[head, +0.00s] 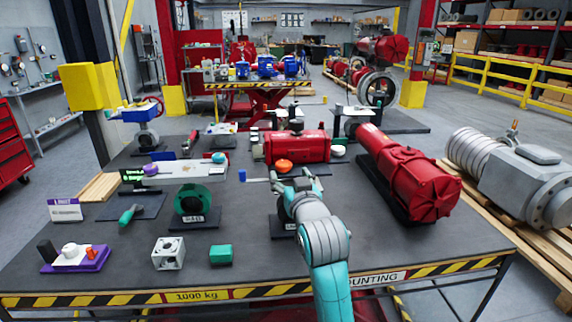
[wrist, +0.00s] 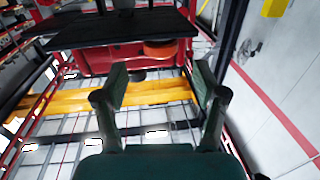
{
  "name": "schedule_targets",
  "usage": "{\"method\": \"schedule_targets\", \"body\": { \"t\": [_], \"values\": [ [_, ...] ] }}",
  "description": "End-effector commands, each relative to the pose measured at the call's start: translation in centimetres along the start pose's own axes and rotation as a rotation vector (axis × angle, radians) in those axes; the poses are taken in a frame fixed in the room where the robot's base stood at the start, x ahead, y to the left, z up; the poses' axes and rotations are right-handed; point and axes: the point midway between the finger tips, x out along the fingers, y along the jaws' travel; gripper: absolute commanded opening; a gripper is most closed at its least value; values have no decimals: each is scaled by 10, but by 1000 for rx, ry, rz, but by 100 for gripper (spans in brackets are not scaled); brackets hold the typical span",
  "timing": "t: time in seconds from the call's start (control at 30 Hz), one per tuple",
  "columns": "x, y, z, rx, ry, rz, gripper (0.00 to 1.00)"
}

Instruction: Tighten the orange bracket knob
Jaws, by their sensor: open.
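The orange bracket knob (head: 284,166) is a round disc in front of the red actuator body (head: 300,147) near the middle of the workbench. My gripper (head: 294,181) is close below it in the head view, on the near side. In the wrist view, the knob (wrist: 160,50) shows beyond the two fingertips and roughly between them. My gripper (wrist: 161,76) is open, with an empty gap between its fingers. I see no contact with the knob. The bracket behind the knob is partly hidden by my arm in the head view.
A blue-handled part (head: 254,180) lies just left of my gripper. A green ring (head: 193,202) and a white cube (head: 168,253) are to the left.

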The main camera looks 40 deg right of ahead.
Motion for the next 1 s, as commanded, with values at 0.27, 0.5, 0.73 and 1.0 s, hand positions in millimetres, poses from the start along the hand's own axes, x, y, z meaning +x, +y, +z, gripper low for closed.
{"method": "schedule_targets", "body": {
  "t": [0.27, 0.5, 0.73, 1.0],
  "values": [
    [48, 0, 0, 1, -1, 0, 71],
    [68, 0, 0, 1, 0, 1, 71],
    [71, 0, 0, 1, -1, 1, 71],
    [71, 0, 0, 1, -1, 1, 28]
  ]
}}
